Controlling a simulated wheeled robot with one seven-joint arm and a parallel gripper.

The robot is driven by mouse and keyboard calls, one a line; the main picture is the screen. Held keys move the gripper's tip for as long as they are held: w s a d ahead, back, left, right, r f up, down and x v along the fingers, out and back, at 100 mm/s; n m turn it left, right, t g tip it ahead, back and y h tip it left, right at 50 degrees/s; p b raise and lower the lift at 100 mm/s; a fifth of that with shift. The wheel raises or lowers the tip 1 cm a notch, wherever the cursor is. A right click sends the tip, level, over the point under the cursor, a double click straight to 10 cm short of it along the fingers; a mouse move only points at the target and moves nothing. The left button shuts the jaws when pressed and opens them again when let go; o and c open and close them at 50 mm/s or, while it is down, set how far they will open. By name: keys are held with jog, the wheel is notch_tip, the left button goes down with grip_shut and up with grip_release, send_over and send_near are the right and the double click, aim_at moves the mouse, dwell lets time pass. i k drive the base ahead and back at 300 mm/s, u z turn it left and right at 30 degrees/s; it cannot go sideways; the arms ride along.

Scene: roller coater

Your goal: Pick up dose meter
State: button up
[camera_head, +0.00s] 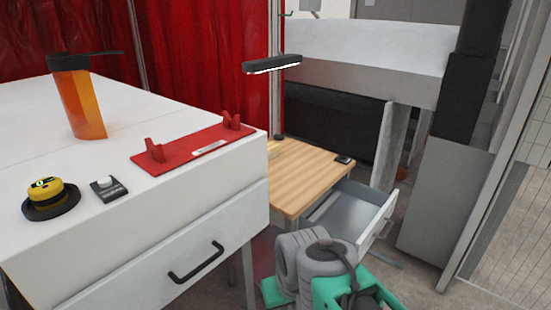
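No thing in view is clearly marked as the dose meter. The fingers of my gripper do not show, and nothing is seen touching any of these objects.
The white cabinet (120,108) has a shut drawer with a black handle (196,262). A red holder (190,148) and an orange cylinder (82,103) stand on it.

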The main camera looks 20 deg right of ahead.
aim_at(46, 194)
jog(key=u, duration=5.55)
jog(key=k, duration=1.15)
jog(key=z, duration=0.15)
